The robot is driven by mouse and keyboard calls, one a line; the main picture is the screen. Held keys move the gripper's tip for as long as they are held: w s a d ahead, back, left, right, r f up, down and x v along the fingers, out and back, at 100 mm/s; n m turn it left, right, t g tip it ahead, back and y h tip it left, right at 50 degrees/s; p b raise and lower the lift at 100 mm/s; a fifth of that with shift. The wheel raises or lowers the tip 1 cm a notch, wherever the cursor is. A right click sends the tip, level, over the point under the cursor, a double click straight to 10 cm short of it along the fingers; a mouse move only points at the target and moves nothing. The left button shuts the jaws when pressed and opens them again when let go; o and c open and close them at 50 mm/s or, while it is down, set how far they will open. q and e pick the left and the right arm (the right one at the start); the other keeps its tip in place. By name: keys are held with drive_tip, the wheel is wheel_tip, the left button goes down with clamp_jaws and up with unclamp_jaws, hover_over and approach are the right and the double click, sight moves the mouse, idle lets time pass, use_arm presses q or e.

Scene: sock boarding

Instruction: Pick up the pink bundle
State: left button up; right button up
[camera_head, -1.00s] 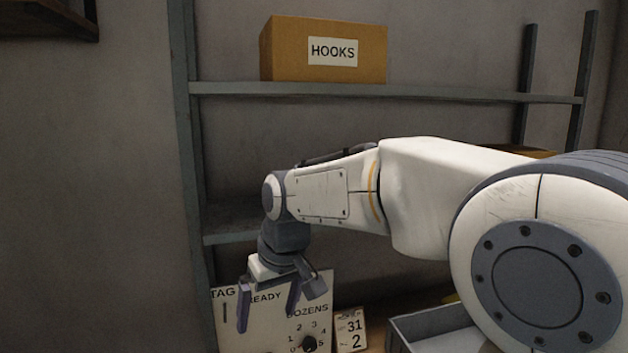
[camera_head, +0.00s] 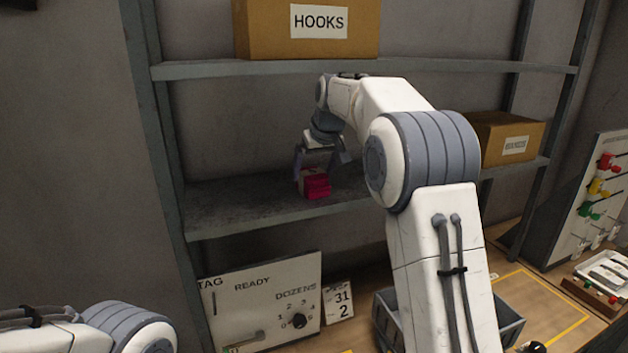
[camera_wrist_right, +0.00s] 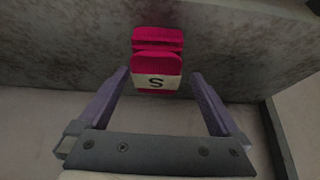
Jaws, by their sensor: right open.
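The pink bundle (camera_head: 316,186) sits on the middle shelf of the rack in the head view. In the right wrist view the bundle (camera_wrist_right: 157,62) shows as stacked pink folds with a pale band marked "S". My right gripper (camera_head: 320,172) is at the bundle, pointing down at the shelf. In the right wrist view its two fingers (camera_wrist_right: 157,78) are open and wide apart, with the bundle ahead between their tips and a gap on each side. My left arm shows only at the lower left of the head view; its gripper is out of frame.
The middle shelf (camera_head: 225,213) has bare room left of the bundle. A "HOOKS" box (camera_head: 268,28) is on the shelf above. Another box (camera_head: 497,145) stands right on the middle shelf. Below are a "READY" panel (camera_head: 240,310), a calendar card (camera_head: 338,302) and a grey bin (camera_head: 508,318).

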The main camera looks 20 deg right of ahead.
sight(314, 174)
drive_tip(key=p+x, duration=0.2)
drive_tip(key=x, duration=0.1)
drive_tip(key=shift+w+d+f, duration=0.15)
drive_tip(key=shift+w+f, duration=0.05)
drive_tip(key=shift+w, duration=0.05)
drive_tip(key=shift+w+f, duration=0.3)
drive_tip(key=shift+f, duration=0.3)
drive_tip(key=c, duration=1.3)
drive_tip(key=shift+r, duration=0.15)
